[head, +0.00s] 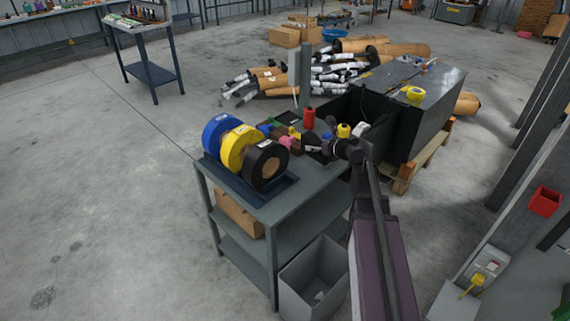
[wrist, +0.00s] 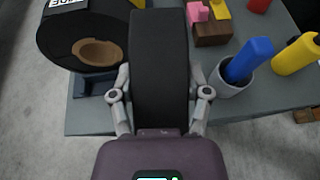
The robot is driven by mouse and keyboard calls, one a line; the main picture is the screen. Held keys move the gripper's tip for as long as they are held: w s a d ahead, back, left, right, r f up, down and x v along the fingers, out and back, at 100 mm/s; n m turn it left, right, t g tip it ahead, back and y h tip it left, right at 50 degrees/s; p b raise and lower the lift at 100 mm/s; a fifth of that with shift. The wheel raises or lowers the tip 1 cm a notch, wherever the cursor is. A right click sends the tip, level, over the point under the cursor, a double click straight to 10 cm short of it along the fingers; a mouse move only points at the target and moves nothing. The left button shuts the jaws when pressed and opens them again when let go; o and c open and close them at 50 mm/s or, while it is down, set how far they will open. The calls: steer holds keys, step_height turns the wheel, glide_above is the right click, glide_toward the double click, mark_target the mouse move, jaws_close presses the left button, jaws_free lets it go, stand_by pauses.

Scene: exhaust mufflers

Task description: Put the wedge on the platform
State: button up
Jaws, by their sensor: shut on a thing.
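My gripper (wrist: 160,98) is shut on a wide black piece (wrist: 158,55), with one finger on each side of it. Its top is long and flat; I cannot tell from its outline whether it is the wedge. In the head view my gripper (head: 328,149) is over the right part of the grey table, and the black piece (head: 312,144) shows at its left. A brown block (wrist: 212,35) with pink and yellow pieces on it lies beyond the held piece, to the right. I cannot tell which thing is the platform.
Blue, yellow and black (head: 265,164) rolls stand in a tray at the table's left. A grey cup (wrist: 232,90) holding a blue object is close to my right finger. A grey bin (head: 314,275) is below the table's front.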

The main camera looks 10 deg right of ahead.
steer(key=s+f+n+y+b, duration=0.1)
steer(key=s+f+b, duration=0.3)
steer(key=f+b, duration=0.6)
steer(key=shift+a+f, duration=0.35)
steer(key=shift+f, duration=0.15)
steer(key=shift+w, duration=0.15)
steer(key=b, duration=0.1)
glide_above(298, 169)
steer(key=shift+w+f, duration=0.15)
steer(key=shift+f, duration=0.6)
steer(key=shift+f+b, duration=0.15)
steer(key=shift+b, duration=0.15)
steer(key=shift+f+b, duration=1.6)
steer(key=shift+b, duration=0.05)
steer(key=shift+f, duration=0.15)
steer(key=o, duration=1.3)
steer(key=shift+r, duration=0.2)
